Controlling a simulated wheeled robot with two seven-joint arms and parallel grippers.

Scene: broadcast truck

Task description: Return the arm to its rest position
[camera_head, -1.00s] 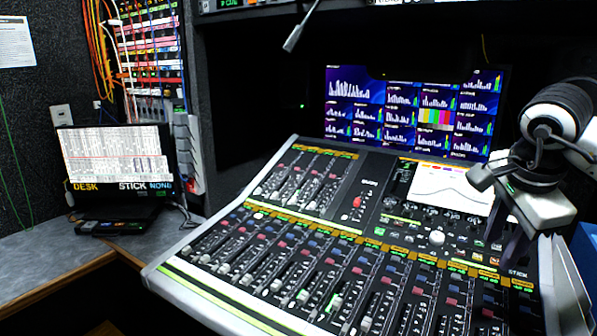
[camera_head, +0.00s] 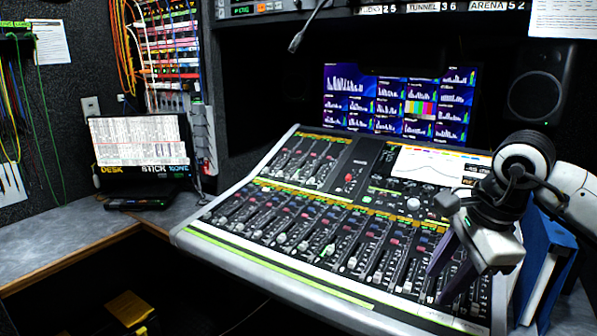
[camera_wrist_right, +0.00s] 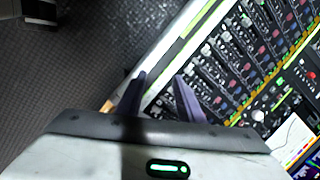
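My right arm comes in from the right in the head view. My right gripper (camera_head: 438,284) points down over the right front part of the mixing console (camera_head: 265,264), its two dark fingers apart with nothing between them. In the right wrist view the same gripper (camera_wrist_right: 160,82) shows its fingers spread above the console's front edge, with dark floor to the left. Whether the fingertips touch the console cannot be told. My left gripper is not in view.
A laptop (camera_head: 140,140) stands on the grey side desk (camera_head: 60,240) at the left. A lit screen (camera_head: 395,103) and a black speaker (camera_head: 538,85) stand behind the console. Blue binders (camera_head: 548,262) stand close by my right arm.

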